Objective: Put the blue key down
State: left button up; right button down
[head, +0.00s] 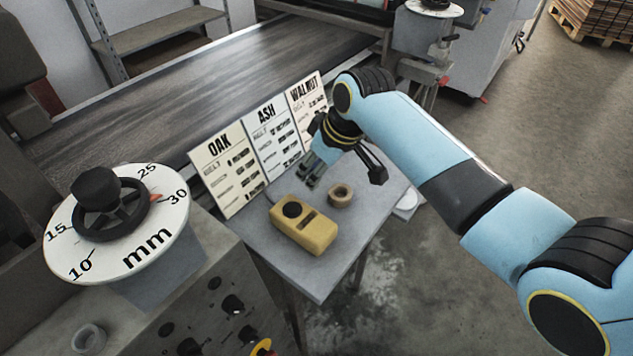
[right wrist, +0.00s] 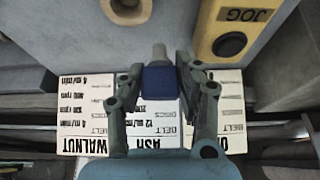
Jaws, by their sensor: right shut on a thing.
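My right gripper (head: 312,178) is low over the small grey table (head: 318,282), close in front of the card stand. In the right wrist view its fingers (right wrist: 160,75) are shut on the blue key (right wrist: 160,83), which has a dark blue head and a grey metal shank (right wrist: 159,52) pointing away from my palm. In the head view I cannot make out the key by the gripper. I cannot tell whether the key touches the table. My left gripper is in neither view.
A yellow JOG box (head: 318,236) and a brown ring (head: 341,194) stand on the table near the gripper. The OAK, ASH and WALNUT cards (head: 228,170) stand behind. The table's front corner is bare. A mm dial (head: 75,235) is at left, a conveyor (head: 200,85) behind.

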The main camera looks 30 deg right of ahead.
notch_tip(320, 180, down, 4)
jog(key=shift+r, duration=0.2)
jog(key=shift+f, duration=0.2)
jog(key=shift+f, duration=0.15)
jog(key=c, duration=1.2)
grip_release()
jog(key=p+v, duration=0.1)
jog(key=v, duration=1.1)
jog(key=shift+s, duration=0.15)
